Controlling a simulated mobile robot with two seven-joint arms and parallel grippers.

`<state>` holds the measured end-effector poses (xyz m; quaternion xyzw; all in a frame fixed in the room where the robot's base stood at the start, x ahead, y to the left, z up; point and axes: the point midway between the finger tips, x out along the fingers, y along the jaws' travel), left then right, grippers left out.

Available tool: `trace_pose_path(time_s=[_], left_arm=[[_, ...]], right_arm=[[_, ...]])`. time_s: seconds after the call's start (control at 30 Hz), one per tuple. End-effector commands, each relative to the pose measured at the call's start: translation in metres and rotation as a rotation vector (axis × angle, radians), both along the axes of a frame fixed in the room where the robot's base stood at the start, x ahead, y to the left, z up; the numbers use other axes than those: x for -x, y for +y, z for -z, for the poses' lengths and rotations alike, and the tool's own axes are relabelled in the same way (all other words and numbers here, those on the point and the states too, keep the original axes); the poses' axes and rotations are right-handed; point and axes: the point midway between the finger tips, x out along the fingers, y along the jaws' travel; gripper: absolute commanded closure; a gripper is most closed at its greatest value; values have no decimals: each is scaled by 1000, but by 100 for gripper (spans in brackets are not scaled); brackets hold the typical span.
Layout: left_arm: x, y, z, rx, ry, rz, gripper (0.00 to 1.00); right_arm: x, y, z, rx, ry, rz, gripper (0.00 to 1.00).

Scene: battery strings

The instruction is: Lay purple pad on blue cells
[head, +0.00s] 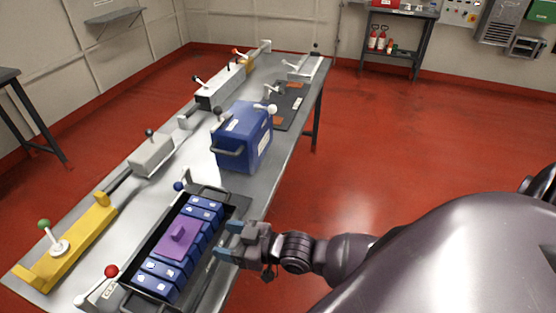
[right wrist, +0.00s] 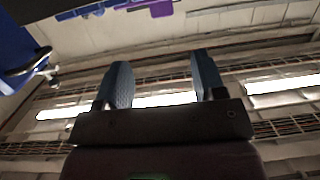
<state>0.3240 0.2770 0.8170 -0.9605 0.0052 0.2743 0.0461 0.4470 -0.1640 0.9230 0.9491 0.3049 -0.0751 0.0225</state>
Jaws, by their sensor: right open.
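The purple pad (head: 176,241) lies on top of the blue cells (head: 202,213) in the head view, across the middle of their row. A raised knob stands on the pad. The cells sit in a dark open tray (head: 243,200) on the table. My right gripper (head: 222,241) is open and empty just right of the tray, apart from the pad. In the right wrist view its two fingers (right wrist: 158,80) are spread with nothing between them, and a bit of purple pad (right wrist: 160,8) shows at the top edge. My left gripper is not in view.
A blue box with a handle (head: 243,140) stands behind the tray. A yellow lever fixture (head: 75,240), a red-knobbed lever (head: 110,272) and a grey block (head: 151,156) stand along the left side of the metal table (head: 195,152). The red floor (head: 400,140) to the right is clear.

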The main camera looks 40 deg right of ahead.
Motion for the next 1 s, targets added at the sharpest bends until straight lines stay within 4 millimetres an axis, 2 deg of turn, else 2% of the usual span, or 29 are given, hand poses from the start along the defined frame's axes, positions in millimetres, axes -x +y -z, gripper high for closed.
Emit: trace_pose_path(time_s=[0.17,0.4,0.6,0.73,1.0], left_arm=[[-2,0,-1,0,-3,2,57],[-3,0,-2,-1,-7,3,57],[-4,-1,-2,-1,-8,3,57],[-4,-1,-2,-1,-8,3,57],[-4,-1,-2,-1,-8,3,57]], right_arm=[[22,-17,26,22,66,149,36],[76,-75,77,130,232,437,36],[114,-108,102,200,336,575,36],[121,-113,105,215,353,596,36],[121,-113,105,215,352,595,36]])
